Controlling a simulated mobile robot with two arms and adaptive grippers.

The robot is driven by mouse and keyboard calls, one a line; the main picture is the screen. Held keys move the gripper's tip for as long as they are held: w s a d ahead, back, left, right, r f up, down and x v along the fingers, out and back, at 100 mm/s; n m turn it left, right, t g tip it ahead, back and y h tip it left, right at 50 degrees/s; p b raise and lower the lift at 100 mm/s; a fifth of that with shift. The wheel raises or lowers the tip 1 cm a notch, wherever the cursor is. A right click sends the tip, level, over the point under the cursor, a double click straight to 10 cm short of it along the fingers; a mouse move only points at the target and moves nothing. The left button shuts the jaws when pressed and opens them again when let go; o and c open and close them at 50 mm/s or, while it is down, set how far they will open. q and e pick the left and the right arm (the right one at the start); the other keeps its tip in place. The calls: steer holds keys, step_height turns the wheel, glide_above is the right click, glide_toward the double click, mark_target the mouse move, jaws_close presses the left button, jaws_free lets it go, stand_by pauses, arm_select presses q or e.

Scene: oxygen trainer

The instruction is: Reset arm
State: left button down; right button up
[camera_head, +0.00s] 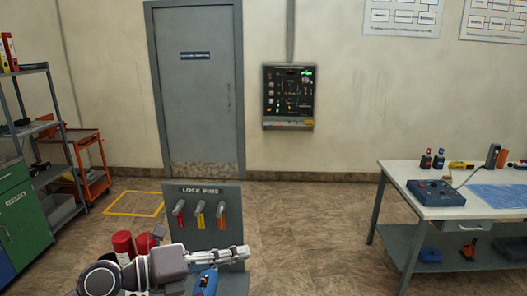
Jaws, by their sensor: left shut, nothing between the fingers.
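My left arm comes in at the bottom of the head view. Its gripper (243,254) is shut and empty, pointing right in front of the grey lock post (231,220). Three tagged levers or locks hang in a row on the post's panel: a red one (180,217), an orange-yellow one (200,216) and an orange-red one (221,215). The gripper is below them; whether it touches the post I cannot tell. My right gripper is not in view.
Red cylinders (123,245) stand left of the post, and a blue object (206,281) is below my gripper, partly hidden. A white workbench (397,175) is at right, with a blue box (436,192). Shelves (47,130) and an orange cart (88,137) are at left. Floor between post and bench is clear.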

arm_select(q)
step_height(320, 180, up, 6)
steer(key=n+t+h, duration=0.2)
steer(key=n+t, duration=0.3)
steer(key=a+n+t+y, duration=0.8)
steer(key=n, duration=0.5)
steer(key=s+a+f+n+g+y, duration=0.25)
steer(key=a+f+n+y, duration=0.35)
steer(key=f, duration=0.3)
steer(key=s+a+f+n+g+y, duration=0.2)
steer(key=a+f+n+g+y, duration=0.25)
steer(key=f+n, duration=0.35)
steer(key=s+d+f+n+g+h, duration=0.15)
steer(key=s+f+g, duration=0.35)
steer(key=s+f, duration=0.55)
steer(key=s+d+f+n+g+h, duration=0.1)
steer(key=s+d+f+g, duration=0.2)
steer(key=s+f+g, duration=0.75)
steer(key=s+f+t+b, duration=0.2)
steer(key=f, duration=1.1)
steer(key=s+f+t+b, duration=0.1)
steer(key=s+f+t, duration=0.1)
steer(key=f, duration=1.1)
steer(key=s+a+f+g+b, duration=0.1)
steer(key=s+a+f+b, duration=0.2)
steer(key=s+f, duration=1.5)
step_height(320, 180, down, 3)
steer(key=shift+m+b, duration=0.4)
steer(key=shift+m, duration=0.05)
